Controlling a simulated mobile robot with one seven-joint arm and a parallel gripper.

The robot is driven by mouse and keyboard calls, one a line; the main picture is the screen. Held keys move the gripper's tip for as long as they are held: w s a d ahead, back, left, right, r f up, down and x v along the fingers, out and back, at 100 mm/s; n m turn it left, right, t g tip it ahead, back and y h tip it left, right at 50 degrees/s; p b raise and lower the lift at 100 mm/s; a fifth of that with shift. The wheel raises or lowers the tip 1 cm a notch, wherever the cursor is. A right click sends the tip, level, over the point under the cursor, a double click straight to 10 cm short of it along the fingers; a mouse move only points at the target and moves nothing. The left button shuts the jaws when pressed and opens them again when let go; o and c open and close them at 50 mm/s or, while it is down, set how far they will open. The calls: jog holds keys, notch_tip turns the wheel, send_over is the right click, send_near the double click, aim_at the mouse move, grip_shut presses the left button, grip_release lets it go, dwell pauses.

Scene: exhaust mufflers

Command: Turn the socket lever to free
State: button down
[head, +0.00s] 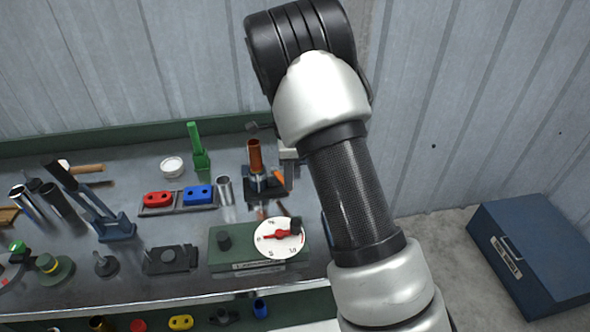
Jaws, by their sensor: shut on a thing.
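A copper-coloured tube (254,154) stands upright in a dark socket fixture (262,186) on the bench, left of my arm. An orange lever (279,177) shows at the fixture's right side, partly hidden. My gripper (288,157) shows only as a small pale piece between the tube and my forearm. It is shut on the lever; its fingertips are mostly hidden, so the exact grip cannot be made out. Whether the lever stands at free cannot be read from here.
A green box with a white dial (279,238) and red pointer stands in front of the fixture. Red (158,199) and blue (200,195) blocks, a metal cup (224,188) and a green upright (197,148) are to the left. A blue chest (532,250) is at right.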

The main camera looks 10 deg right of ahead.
jog(key=shift+s+a+m+p, duration=0.15)
jog(key=shift+a+m+p, duration=0.35)
jog(key=shift+a+m, duration=0.45)
jog(key=shift+s+a+m+p, duration=0.1)
jog(key=shift+a+m+p, duration=0.5)
jog(key=shift+m, duration=0.55)
jog(key=shift+a, duration=0.15)
jog(key=c, duration=1.5)
grip_release()
jog(key=shift+c, duration=0.2)
notch_tip(320, 180, up, 18)
jog(key=shift+f, duration=0.25)
